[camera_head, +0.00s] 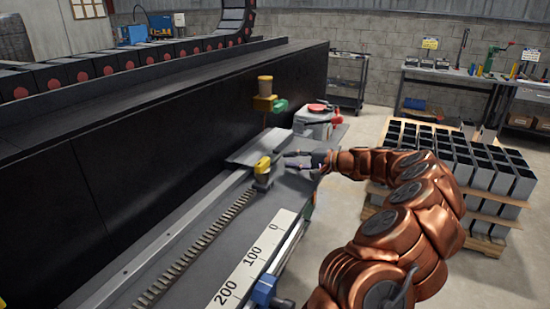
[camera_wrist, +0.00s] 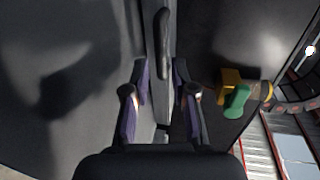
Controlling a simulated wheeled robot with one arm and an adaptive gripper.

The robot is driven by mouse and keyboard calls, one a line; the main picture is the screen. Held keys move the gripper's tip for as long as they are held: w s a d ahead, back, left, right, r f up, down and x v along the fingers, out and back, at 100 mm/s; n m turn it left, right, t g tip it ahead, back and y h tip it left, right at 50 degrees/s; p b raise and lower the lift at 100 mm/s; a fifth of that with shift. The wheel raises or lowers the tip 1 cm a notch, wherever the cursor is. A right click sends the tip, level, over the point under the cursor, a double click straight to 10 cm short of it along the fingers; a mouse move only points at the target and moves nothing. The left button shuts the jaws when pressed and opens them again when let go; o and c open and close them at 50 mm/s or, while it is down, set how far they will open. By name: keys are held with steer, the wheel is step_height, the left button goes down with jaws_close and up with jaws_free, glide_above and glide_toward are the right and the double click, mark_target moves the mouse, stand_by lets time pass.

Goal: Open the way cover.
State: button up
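A grey sheet-like cover (camera_head: 258,146), which looks like the way cover, lies at the far end of the machine bed. In the wrist view, a broad grey surface (camera_wrist: 60,85) fills the left side, and a dark upright bar like a handle (camera_wrist: 163,40) stands ahead. My gripper (camera_head: 286,160) is over the far end of the bed, beside the cover. In the wrist view my gripper (camera_wrist: 160,68) is open, its two fingers apart with the lower part of the bar between or just beyond their tips. I cannot tell whether they touch it.
A yellow block (camera_head: 262,166) sits on the bed by a scale strip (camera_head: 255,258) and a small link chain (camera_head: 205,238). A yellow-and-green fitting (camera_head: 268,103) projects from the tall black wall (camera_head: 130,165). A pallet of grey boxes (camera_head: 460,165) stands right; open floor lies before it.

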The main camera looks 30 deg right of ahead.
mark_target(278, 159)
steer(key=p+x, duration=0.1)
steer(key=x, duration=0.5)
steer(key=shift+a, duration=0.25)
jaws_close()
